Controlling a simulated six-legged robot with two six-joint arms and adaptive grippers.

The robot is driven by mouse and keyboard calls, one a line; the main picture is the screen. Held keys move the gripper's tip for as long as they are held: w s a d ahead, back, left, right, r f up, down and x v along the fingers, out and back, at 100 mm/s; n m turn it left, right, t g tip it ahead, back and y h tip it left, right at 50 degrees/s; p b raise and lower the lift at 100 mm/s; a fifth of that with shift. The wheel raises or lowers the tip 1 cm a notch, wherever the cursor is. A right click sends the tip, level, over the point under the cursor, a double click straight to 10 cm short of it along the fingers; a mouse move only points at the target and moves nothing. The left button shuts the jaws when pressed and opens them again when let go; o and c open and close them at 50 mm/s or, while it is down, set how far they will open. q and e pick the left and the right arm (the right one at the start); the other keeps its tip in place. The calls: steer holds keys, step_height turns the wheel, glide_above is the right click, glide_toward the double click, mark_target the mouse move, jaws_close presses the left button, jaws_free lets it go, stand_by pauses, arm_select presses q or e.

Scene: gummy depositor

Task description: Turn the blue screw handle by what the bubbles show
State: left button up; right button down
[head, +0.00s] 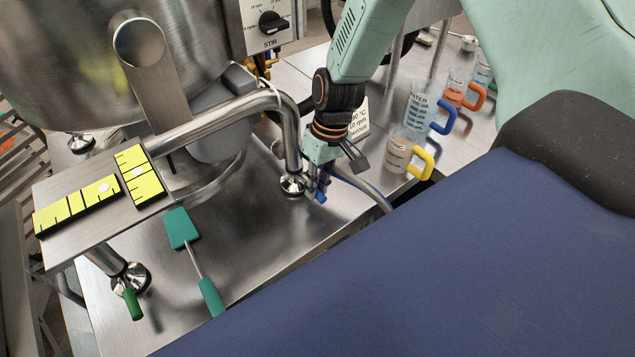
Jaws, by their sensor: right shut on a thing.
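The blue screw handle (320,196) is low beside a levelling foot (292,184) at the front right of the steel frame. My right gripper (318,180) reaches down from above and is shut on it; the fingers hide much of the handle. Two yellow bubble levels lie on a steel plate at left. The long left level (76,206) has its white bubble off centre, toward its right end. The other level (150,186), set crosswise, has its bubble near the middle. A green screw handle (132,304) is by another foot at lower left. My left gripper is not in view.
A large steel kettle (60,60) stands behind the levels. A thick steel pipe (215,118) runs close to my right gripper. A teal spatula (182,228) lies on the steel table. Cups with yellow (423,162), blue and orange handles stand at right.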

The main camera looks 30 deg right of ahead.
steer(key=shift+a, duration=0.15)
stand_by(0.3)
steer(key=shift+s+a+m, duration=0.1)
steer(key=shift+a+m, duration=0.45)
steer(key=shift+m, duration=0.45)
steer(key=shift+a+m+t+b, duration=0.3)
steer(key=shift+a+m, duration=0.2)
steer(key=shift+m, duration=0.3)
steer(key=shift+w+a+m+b, duration=0.25)
steer(key=shift+a+m+b, duration=0.45)
steer(key=shift+m, duration=0.4)
steer(key=shift+w+a+m+t+b, duration=0.25)
steer(key=shift+a+m, duration=0.1)
steer(key=shift+m, duration=0.2)
steer(key=shift+w+a+m+t+b, duration=0.15)
steer(key=shift+a+m+b, duration=0.15)
steer(key=shift+m, duration=0.25)
steer(key=shift+a, duration=0.1)
steer(key=c, duration=1.3)
jaws_free()
steer(key=shift+s, duration=0.1)
